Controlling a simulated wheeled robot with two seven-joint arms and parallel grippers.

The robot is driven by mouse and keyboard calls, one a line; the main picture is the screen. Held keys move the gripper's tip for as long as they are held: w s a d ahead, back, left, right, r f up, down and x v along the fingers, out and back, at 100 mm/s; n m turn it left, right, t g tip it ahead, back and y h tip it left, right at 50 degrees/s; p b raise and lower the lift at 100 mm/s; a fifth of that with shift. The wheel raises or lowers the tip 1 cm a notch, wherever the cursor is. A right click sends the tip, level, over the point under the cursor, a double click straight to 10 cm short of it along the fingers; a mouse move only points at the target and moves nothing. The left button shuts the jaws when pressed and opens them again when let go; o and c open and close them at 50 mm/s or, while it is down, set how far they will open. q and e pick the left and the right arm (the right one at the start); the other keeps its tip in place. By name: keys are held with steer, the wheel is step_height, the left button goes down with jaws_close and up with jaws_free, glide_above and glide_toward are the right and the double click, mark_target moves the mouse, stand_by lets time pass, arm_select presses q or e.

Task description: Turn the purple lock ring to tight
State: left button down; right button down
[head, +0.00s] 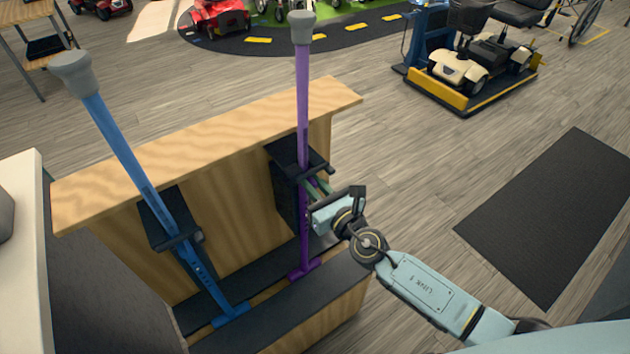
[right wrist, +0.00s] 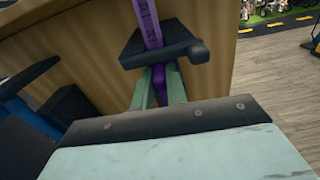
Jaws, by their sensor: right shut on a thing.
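A tall purple pole (head: 302,90) with a grey top stands upright at the wooden display stand (head: 240,125), held by a black bracket (head: 312,164). My right gripper (head: 316,187) reaches it from the right, just below the bracket. In the right wrist view, its two pale green fingers (right wrist: 160,88) are shut on a purple part, the lock ring (right wrist: 159,75), under the black bracket (right wrist: 165,52). The fingers hide much of the ring, and its tight or loose setting cannot be read. My left gripper is not in view.
A blue pole (head: 122,140) in a similar bracket leans at the left of the same stand. A dark mat (head: 555,210) lies on the floor at right. A beige scooter (head: 475,65) stands on a platform behind. The floor between is clear.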

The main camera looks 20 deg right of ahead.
stand_by(0.3)
steer(key=c, duration=1.4)
jaws_free()
steer(key=shift+s, duration=0.15)
steer(key=b+v, duration=0.1)
steer(key=v, duration=1.2)
